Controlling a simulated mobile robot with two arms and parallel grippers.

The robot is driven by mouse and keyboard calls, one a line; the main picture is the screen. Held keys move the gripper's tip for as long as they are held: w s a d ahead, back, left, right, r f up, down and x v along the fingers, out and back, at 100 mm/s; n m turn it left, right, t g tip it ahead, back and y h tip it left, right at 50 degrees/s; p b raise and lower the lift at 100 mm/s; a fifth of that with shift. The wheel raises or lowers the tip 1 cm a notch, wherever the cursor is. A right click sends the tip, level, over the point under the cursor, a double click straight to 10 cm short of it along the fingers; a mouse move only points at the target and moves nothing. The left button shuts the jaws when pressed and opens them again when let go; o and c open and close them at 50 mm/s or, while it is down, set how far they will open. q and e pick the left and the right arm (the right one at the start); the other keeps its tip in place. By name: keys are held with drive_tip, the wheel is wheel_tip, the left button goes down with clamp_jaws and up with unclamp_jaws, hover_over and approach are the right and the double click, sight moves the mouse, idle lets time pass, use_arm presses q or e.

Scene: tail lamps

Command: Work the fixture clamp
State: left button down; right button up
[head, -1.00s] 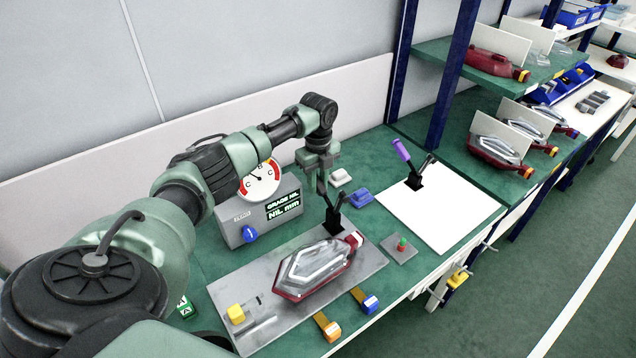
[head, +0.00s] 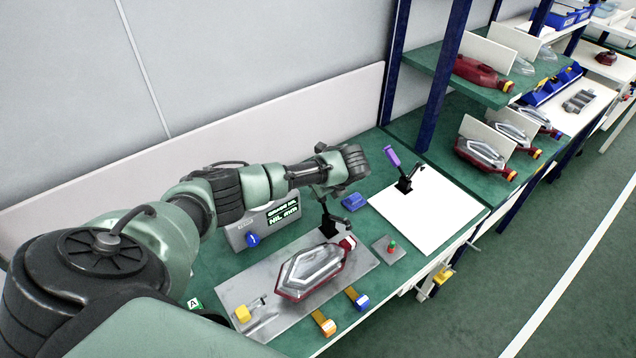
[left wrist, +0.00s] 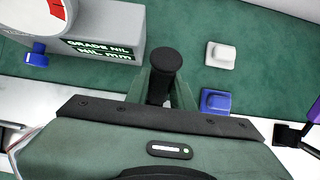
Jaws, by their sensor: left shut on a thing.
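The black fixture clamp (head: 328,226) stands at the far end of the grey plate (head: 237,288), beside the red-rimmed clear tail lamp (head: 312,270) lying on it. My left gripper (head: 324,192) is over the clamp. In the left wrist view, the round black end of the clamp handle (left wrist: 165,62) shows between its green fingers, and the gripper is shut on it. The hand hides part of the handle, and I cannot tell whether the clamp presses on the lamp. My right gripper is in neither view.
A gauge box (head: 272,222) reading "GRADE NIL, NIL mm" stands left of the clamp. A blue block (head: 353,202) lies behind it. A button box (head: 389,249) is to the right. A second clamp with a purple handle (head: 392,156) stands on a white board (head: 430,208).

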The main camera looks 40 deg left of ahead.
use_arm(q)
drive_tip(key=shift+d+r+y, duration=0.15)
drive_tip(key=shift+d+y, duration=0.1)
drive_tip(key=shift+y, duration=0.15)
drive_tip(key=shift+p, duration=0.3)
drive_tip(key=c, duration=1.2)
unclamp_jaws()
drive_tip(key=b+v, duration=0.1)
drive_tip(key=v, duration=0.6)
drive_tip(key=shift+d+r, duration=0.2)
drive_tip(key=shift+r, duration=0.1)
